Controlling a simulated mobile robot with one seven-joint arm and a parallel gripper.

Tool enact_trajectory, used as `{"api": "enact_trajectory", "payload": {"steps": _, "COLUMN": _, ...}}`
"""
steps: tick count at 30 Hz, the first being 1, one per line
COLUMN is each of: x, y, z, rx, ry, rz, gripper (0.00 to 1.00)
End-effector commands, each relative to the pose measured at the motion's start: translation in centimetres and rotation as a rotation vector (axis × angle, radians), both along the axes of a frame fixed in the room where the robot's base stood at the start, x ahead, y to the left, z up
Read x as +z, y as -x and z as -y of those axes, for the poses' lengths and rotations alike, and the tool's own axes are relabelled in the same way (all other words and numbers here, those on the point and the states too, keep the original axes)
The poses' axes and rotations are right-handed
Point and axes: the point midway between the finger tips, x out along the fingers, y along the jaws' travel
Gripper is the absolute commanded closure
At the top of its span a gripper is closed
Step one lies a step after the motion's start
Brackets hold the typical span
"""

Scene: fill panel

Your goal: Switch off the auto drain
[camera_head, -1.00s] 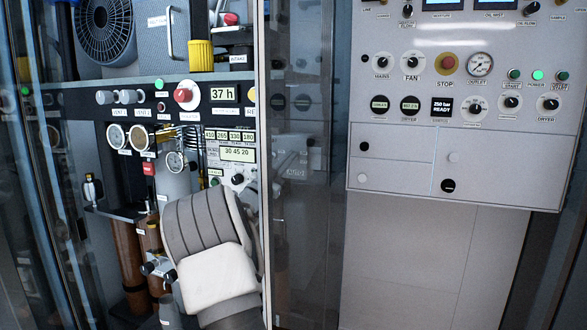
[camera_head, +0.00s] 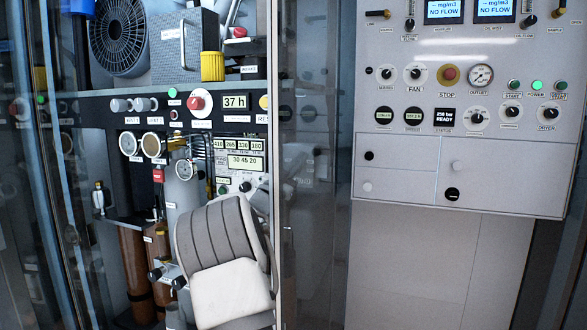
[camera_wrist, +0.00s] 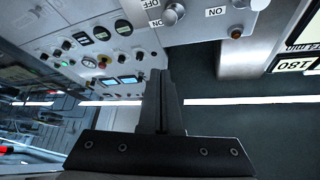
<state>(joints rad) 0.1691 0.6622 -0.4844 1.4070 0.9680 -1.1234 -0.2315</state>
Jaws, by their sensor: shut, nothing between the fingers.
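In the wrist view, a silver knob (camera_wrist: 172,14) stands on a pale panel between an OFF label and an ON label, just ahead of the fingertips. I cannot read a name that marks it as the auto drain switch. My gripper (camera_wrist: 163,75) is shut and empty, its dark fingers pressed together, apart from the knob as far as I can tell. In the head view, a small dark knob (camera_head: 245,186) sits below the digital readouts on the left panel; its label is too small to read. My arm hides the area below it, and my fingers do not show there.
The left cabinet holds gauges (camera_head: 153,145), a red button (camera_head: 199,102) and a yellow-capped part (camera_head: 212,66). A clear pane (camera_head: 300,200) separates it from the right panel (camera_head: 460,180), which carries several knobs and a red stop button (camera_head: 449,74). An orange-brown lamp (camera_wrist: 236,33) shows in the wrist view.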

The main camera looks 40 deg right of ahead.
Motion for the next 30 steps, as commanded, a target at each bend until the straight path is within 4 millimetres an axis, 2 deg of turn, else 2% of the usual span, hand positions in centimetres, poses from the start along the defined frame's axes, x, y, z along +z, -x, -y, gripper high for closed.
{"api": "enact_trajectory", "payload": {"steps": 1, "x": -1.7, "y": -0.3, "z": -1.1, "rx": 0.004, "ry": -0.006, "rz": -0.008, "gripper": 1.00}}
{"api": "enact_trajectory", "payload": {"steps": 3, "x": -3.1, "y": -0.2, "z": -2.1, "rx": 0.004, "ry": -0.005, "rz": -0.008, "gripper": 1.00}}
{"api": "enact_trajectory", "payload": {"steps": 12, "x": -7.4, "y": 0.1, "z": -5.2, "rx": 0.003, "ry": -0.004, "rz": -0.005, "gripper": 1.00}}
{"api": "enact_trajectory", "payload": {"steps": 18, "x": -8.3, "y": 0.2, "z": -5.9, "rx": 0.002, "ry": -0.003, "rz": -0.003, "gripper": 1.00}}
{"api": "enact_trajectory", "payload": {"steps": 30, "x": -8.3, "y": 0.2, "z": -5.9, "rx": 0.001, "ry": -0.002, "rz": -0.002, "gripper": 1.00}}
